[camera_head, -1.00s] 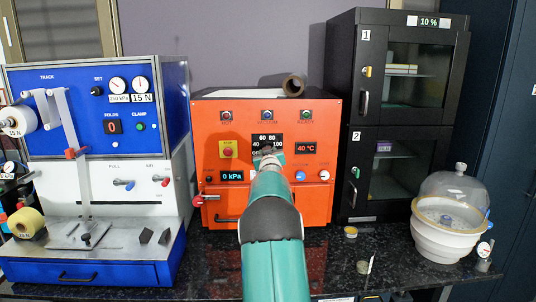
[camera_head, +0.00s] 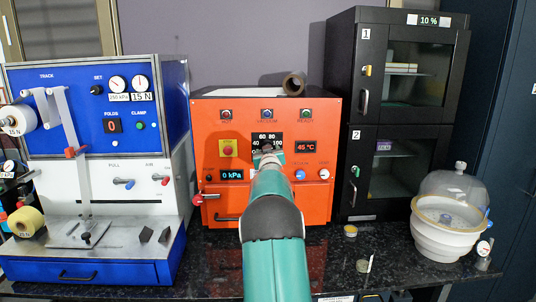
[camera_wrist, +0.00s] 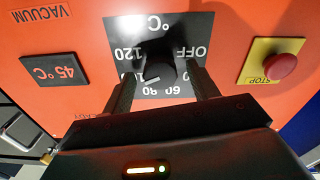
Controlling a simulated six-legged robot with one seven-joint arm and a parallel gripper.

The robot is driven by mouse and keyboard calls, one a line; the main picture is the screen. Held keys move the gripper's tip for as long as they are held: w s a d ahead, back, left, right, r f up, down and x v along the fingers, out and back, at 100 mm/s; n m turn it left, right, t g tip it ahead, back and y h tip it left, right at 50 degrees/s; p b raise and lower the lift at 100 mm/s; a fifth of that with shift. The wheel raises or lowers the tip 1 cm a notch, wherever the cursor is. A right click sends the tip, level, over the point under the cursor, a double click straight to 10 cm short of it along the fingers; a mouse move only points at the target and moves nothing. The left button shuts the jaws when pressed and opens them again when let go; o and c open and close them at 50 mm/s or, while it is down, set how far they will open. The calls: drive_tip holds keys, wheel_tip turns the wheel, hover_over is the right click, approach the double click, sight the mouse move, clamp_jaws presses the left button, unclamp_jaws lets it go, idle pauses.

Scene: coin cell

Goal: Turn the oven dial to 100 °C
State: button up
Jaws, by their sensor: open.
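The orange oven (camera_head: 213,140) stands at the middle of the bench. Its dial (camera_wrist: 156,72) is a black knob on a black plate (camera_wrist: 200,22) marked OFF to 120; the wrist view shows it upside down. A white mark on the knob points towards the 80–100 side, but its exact setting is unclear. My gripper (camera_wrist: 160,75) is open, with one finger on each side of the knob; I cannot tell whether they touch it. In the head view my gripper (camera_head: 268,156) covers part of the dial plate. The temperature display (camera_wrist: 54,70) reads 45 °C.
A yellow plate with a red STOP button (camera_wrist: 281,66) lies beside the dial. A pressure display (camera_head: 232,175) reads 0 kPa. A blue machine (camera_head: 60,130) stands left, a black cabinet (camera_head: 345,90) right, and a domed vessel (camera_head: 448,215) further right.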

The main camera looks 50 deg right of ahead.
drive_tip(key=v, duration=1.3)
drive_tip(key=shift+s+a, duration=0.25)
drive_tip(key=shift+s, duration=0.05)
drive_tip(key=shift+a, duration=0.1)
drive_tip(key=a+n+g+y, duration=0.1)
drive_tip(key=a+n+y, duration=0.45)
drive_tip(key=a, duration=2.55)
drive_tip(key=s+a+f+n+g+y, duration=0.1)
drive_tip(key=s+a+f+y, duration=0.3)
drive_tip(key=s+a, duration=0.6)
drive_tip(key=s+a+f+n+g+y, duration=0.1)
drive_tip(key=s+a+f+g+y, duration=0.3)
drive_tip(key=s+a, duration=0.6)
drive_tip(key=a, duration=0.4)
drive_tip(key=shift+s+a+f, duration=0.25)
drive_tip(key=shift+s+a, duration=0.05)
drive_tip(key=shift+a, duration=0.1)
